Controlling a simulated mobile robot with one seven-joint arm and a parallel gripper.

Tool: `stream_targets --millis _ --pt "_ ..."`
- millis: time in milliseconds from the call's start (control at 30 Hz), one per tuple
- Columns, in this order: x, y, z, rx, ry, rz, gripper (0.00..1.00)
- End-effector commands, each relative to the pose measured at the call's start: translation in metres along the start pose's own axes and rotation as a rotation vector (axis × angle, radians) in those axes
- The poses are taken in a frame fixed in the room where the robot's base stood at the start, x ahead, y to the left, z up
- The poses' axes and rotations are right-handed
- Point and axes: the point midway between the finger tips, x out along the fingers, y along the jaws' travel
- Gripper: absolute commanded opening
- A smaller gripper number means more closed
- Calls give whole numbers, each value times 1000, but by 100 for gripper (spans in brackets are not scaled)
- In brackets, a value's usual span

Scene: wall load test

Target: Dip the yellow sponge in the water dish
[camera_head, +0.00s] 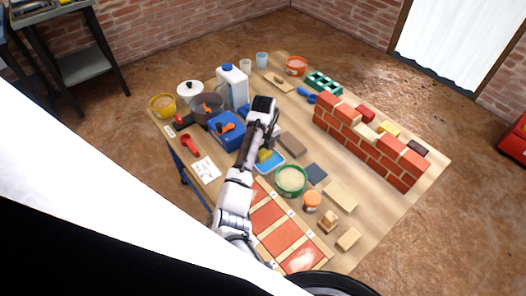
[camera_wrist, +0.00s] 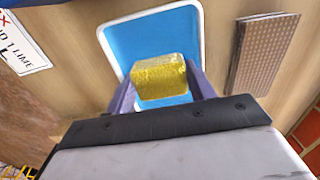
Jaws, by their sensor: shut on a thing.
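The yellow sponge (camera_wrist: 160,77) is between the two fingers of my gripper (camera_wrist: 162,88) in the wrist view, and the gripper is shut on it. Behind it is the water dish (camera_wrist: 122,45), a blue tray with a white rim, and the sponge overlaps its inside in the picture. I cannot tell whether the sponge touches the water. In the head view the sponge (camera_head: 264,156) shows as a small yellow patch beside my arm, over the dish (camera_head: 276,164). My arm hides part of the dish there.
A green tub (camera_head: 291,180) stands close to the dish's right. A blue box (camera_head: 226,130) and a white jug (camera_head: 233,86) stand behind on the left. A brick wall (camera_head: 368,146) stands on the right. A ridged brown block (camera_wrist: 264,54) lies right of the dish.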

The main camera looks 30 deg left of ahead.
Motion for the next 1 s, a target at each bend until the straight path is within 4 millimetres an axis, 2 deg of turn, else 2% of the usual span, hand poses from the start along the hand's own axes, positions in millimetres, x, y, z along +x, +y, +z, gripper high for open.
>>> stream_targets --millis 1000 --pt "8 0 0 0 0 0 36"
